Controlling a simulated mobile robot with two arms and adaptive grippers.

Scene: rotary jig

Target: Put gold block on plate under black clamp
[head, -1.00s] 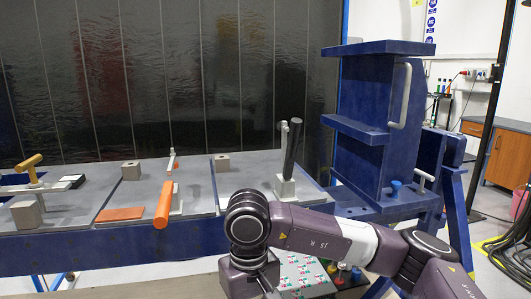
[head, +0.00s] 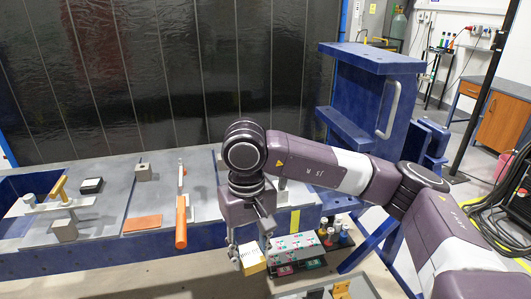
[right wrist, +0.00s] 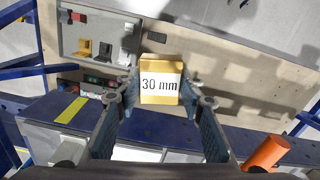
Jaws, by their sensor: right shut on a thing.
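My right gripper (head: 251,250) is shut on the gold block (head: 253,263) and holds it in front of the blue bench. In the right wrist view the gold block (right wrist: 160,94) sits between the fingertips, with a white "30 mm" label facing the camera. The black clamp is hidden behind my right arm in the head view. Part of the grey plate (head: 300,194) at the right end of the bench shows beside my arm. My left gripper is not in view.
An orange-handled clamp (head: 181,222) and an orange pad (head: 142,224) are on the plate to the left. A patterned box (head: 292,246) and several small bottles (head: 336,232) stand right of the block. A parts tray (right wrist: 77,22) shows in the wrist view. The tall blue frame (head: 367,100) stands at right.

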